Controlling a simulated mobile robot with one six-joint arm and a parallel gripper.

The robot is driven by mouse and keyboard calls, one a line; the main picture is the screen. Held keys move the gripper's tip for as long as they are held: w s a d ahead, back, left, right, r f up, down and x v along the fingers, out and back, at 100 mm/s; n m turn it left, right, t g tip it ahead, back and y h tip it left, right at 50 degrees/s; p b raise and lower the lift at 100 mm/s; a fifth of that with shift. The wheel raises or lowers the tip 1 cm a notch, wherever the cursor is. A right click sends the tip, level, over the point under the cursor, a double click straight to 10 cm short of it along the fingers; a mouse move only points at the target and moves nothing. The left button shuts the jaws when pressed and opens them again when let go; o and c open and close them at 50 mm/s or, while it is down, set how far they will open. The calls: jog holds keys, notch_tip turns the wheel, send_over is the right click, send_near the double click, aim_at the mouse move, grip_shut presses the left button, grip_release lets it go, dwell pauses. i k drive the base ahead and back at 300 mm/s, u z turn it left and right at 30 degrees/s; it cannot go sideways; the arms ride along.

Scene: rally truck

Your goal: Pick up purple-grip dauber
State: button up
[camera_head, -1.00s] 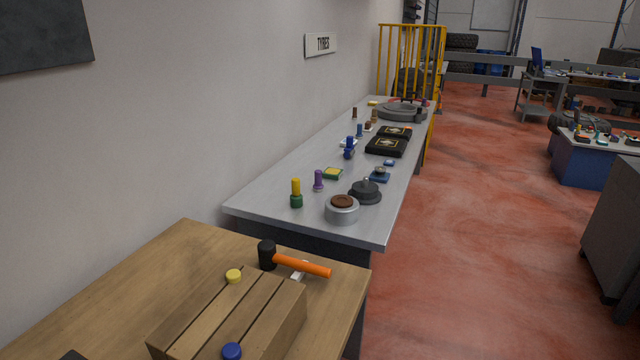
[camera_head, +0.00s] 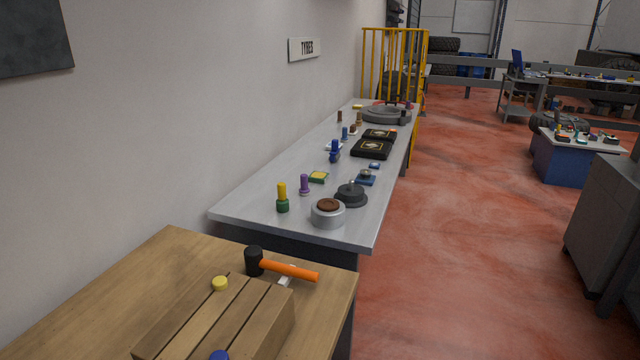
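The purple-grip dauber (camera_head: 304,184) stands upright on the grey metal bench (camera_head: 248,201), near its front end. It has a purple grip and a paler, pinkish lower part. A yellow-topped dauber with a green base (camera_head: 282,198) stands just left of it and nearer to me. A round metal tin with a brown top (camera_head: 328,213) and a dark round lid with a knob (camera_head: 351,194) are to its right. My gripper is not in view.
A wooden table (camera_head: 172,262) with a slatted wooden crate (camera_head: 222,318) and an orange-handled mallet (camera_head: 284,268) stands in front of the bench. Black boxes (camera_head: 372,149) lie farther back. A grey cabinet (camera_head: 604,215) is at right. The red floor (camera_head: 470,230) between is clear.

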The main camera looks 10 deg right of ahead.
aim_at(304, 191)
jog(key=u, duration=2.65)
jog(key=k, duration=0.1)
jog(key=z, duration=3.75)
jog(key=i, duration=3)
jog(key=z, duration=0.05)
